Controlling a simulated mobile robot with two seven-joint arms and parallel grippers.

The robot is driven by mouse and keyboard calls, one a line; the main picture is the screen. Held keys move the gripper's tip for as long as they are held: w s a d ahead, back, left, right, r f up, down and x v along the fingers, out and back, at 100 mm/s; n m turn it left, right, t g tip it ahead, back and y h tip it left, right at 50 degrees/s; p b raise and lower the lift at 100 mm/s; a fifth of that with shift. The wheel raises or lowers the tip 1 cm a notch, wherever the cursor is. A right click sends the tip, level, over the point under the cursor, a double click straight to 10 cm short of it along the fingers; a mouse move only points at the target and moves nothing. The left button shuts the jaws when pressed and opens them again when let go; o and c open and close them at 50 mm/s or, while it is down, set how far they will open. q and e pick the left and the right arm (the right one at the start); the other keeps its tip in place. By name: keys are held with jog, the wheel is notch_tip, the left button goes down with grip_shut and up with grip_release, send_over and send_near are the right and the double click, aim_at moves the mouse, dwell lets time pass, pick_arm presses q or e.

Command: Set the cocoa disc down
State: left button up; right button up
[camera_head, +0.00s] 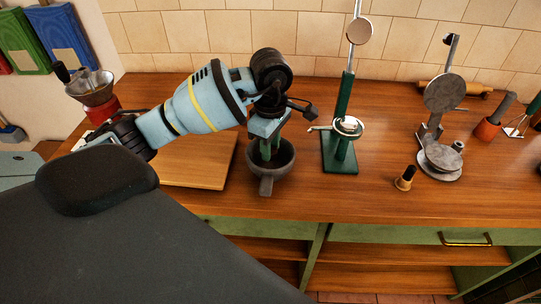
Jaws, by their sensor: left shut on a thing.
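My left gripper (268,147) points down over a dark grey stone bowl (287,170) on the wooden counter. Its fingertips are at or just inside the bowl's mouth. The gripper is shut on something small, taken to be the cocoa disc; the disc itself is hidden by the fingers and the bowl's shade. I cannot tell whether it touches the bowl's inside. My right gripper is not in view.
A wooden board (205,172) lies left of the bowl. A green stand with a ring (340,150) is close on the right, then a small cup (405,178) and a grey metal press (440,158). A red grinder (93,95) stands at the left. The counter (330,205) is bare in front.

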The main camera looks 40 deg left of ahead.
pick_arm(q)
jog(key=shift+f, duration=1.9)
jog(key=shift+f, duration=0.15)
jog(key=o, duration=0.7)
notch_tip(320, 180, up, 12)
jog(key=shift+r+p, duration=0.2)
jog(key=shift+p, duration=0.2)
